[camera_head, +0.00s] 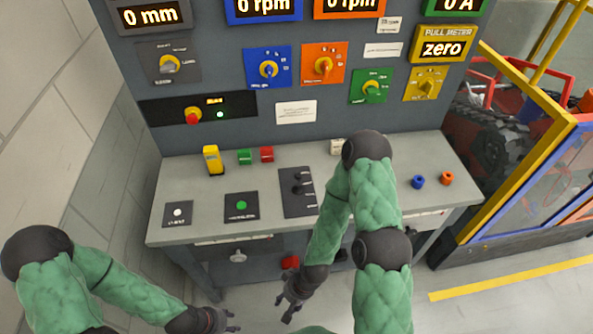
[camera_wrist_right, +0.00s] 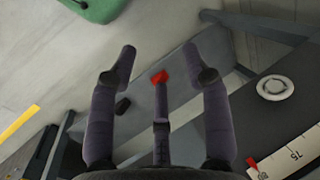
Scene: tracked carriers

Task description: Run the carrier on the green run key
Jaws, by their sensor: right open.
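In the head view, a black plate with a round green button (camera_head: 241,206) lies on the grey console top, left of centre. Its label is too small to read. My right gripper (camera_head: 286,303) is low in front of the console's front edge, apart from the button.
A plate with a white button (camera_head: 177,212), a dark switch plate (camera_head: 297,190), a yellow device (camera_head: 212,160), and green (camera_head: 244,157) and red (camera_head: 266,154) blocks are on the console. Displays and knobs fill the upright panel. A yellow-framed enclosure (camera_head: 540,150) stands right.

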